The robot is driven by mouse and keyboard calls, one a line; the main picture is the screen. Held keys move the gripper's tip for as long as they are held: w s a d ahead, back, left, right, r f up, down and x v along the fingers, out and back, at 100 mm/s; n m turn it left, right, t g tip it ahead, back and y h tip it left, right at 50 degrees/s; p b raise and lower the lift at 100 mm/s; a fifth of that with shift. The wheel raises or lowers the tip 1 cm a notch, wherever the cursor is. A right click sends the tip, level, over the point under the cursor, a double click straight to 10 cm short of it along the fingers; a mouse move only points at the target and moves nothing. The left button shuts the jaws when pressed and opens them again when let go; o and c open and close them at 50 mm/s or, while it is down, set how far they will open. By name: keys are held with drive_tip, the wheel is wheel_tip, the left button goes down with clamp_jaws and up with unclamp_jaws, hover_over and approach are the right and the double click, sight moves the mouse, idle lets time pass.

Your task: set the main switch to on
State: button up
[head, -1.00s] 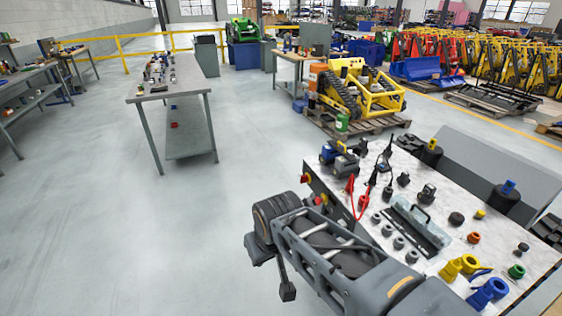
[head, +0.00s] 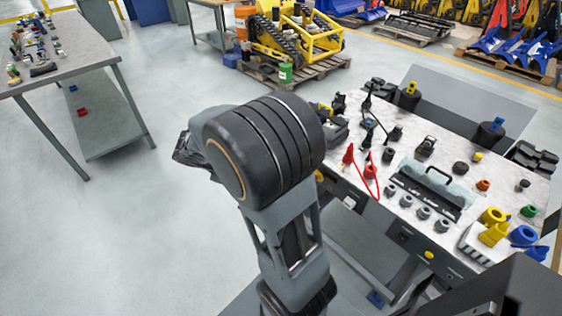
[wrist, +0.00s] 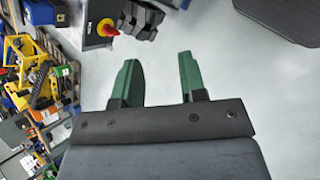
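In the wrist view a red rotary switch knob (wrist: 108,28) with yellow around it sits on a dark grey box at the top left. Its set position is too small to read. My gripper (wrist: 158,60) shows two green fingers spread apart with nothing between them. The knob lies beyond and to the left of the fingertips, apart from them. In the head view my arm's large dark joint covers the near left corner of the workbench, and the gripper's fingers and the knob cannot be made out there.
The workbench (head: 405,160) at right carries a tool tray (head: 430,190), red-handled leads (head: 370,172), grey cylinders and coloured rings. A yellow tracked machine (head: 290,40) stands on a pallet behind. Another table (head: 75,62) stands at left, with open floor between.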

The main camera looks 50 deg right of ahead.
drive_tip(key=w+d+f+n+h+b, duration=0.2)
drive_tip(key=w+d+f+n+h, duration=0.2)
drive_tip(key=d+f, duration=0.15)
drive_tip(key=w+d+f+n+t+h+b, duration=0.1)
drive_tip(key=w+d+f+n+h, duration=0.25)
drive_tip(key=f, duration=0.35)
drive_tip(key=w+d+f+n+h+b, duration=0.25)
drive_tip(key=w+d+f+n, duration=0.2)
drive_tip(key=f, duration=0.25)
drive_tip(key=shift+h, duration=0.3)
drive_tip(key=d, duration=0.4)
drive_tip(key=s+d, duration=0.1)
drive_tip(key=d, duration=0.3)
drive_tip(key=s+d+p, duration=0.1)
drive_tip(key=d, duration=0.4)
drive_tip(key=shift+c, duration=0.2)
clamp_jaws()
